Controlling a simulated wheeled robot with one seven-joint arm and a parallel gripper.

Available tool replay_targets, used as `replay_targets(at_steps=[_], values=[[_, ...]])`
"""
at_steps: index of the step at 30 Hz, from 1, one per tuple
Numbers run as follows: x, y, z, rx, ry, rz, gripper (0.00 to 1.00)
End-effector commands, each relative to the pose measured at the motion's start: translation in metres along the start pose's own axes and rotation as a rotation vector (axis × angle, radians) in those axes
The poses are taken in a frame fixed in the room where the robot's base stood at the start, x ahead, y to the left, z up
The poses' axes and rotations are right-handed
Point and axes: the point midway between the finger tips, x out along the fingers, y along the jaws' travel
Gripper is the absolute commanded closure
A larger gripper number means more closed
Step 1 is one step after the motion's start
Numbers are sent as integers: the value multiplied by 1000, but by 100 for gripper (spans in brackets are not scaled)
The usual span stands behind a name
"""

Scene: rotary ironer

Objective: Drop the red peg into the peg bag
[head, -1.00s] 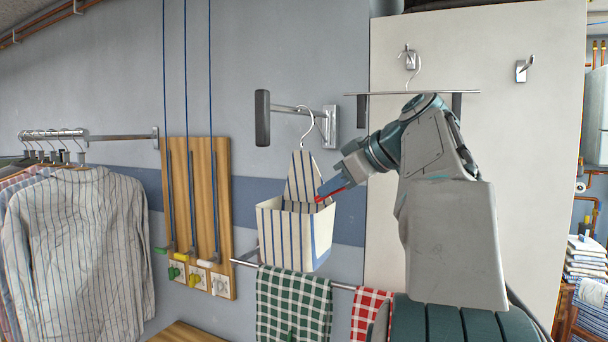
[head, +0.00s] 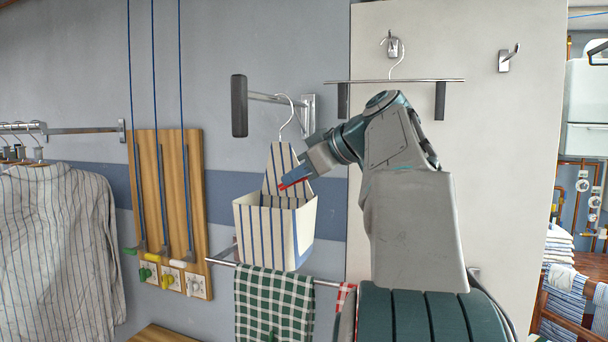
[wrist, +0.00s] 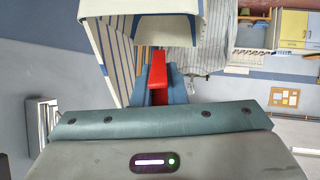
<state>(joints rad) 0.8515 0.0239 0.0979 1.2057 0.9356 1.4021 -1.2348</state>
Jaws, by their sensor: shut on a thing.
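The peg bag (head: 272,228), cream with blue stripes, hangs from a wire hanger on a wall bracket. It has an open-topped pocket and a tall back panel. My gripper (head: 297,177) is shut on the red peg (head: 293,184), which is over the pocket's opening, in front of the back panel and slightly above the front rim. In the wrist view the red peg (wrist: 159,70) sticks out between the blue fingers, and the bag (wrist: 98,45) surrounds the upper part of the picture. I cannot tell whether the peg touches the bag.
A towel rail with a green checked cloth (head: 273,305) runs below the bag. A wooden board (head: 172,215) with cords is to the left, beside striped shirts (head: 60,240) on a rail. A bar hanger (head: 395,81) hangs on the white panel above my arm.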

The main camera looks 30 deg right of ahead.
Motion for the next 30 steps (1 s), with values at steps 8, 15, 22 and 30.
replay_targets(at_steps=[8, 15, 22, 30], values=[[27, 2, -10, 0, 0, -1, 100], [48, 4, -18, 1, 0, -1, 100], [59, 3, -15, 1, 1, 1, 100], [60, 3, -14, 2, 0, 1, 100]])
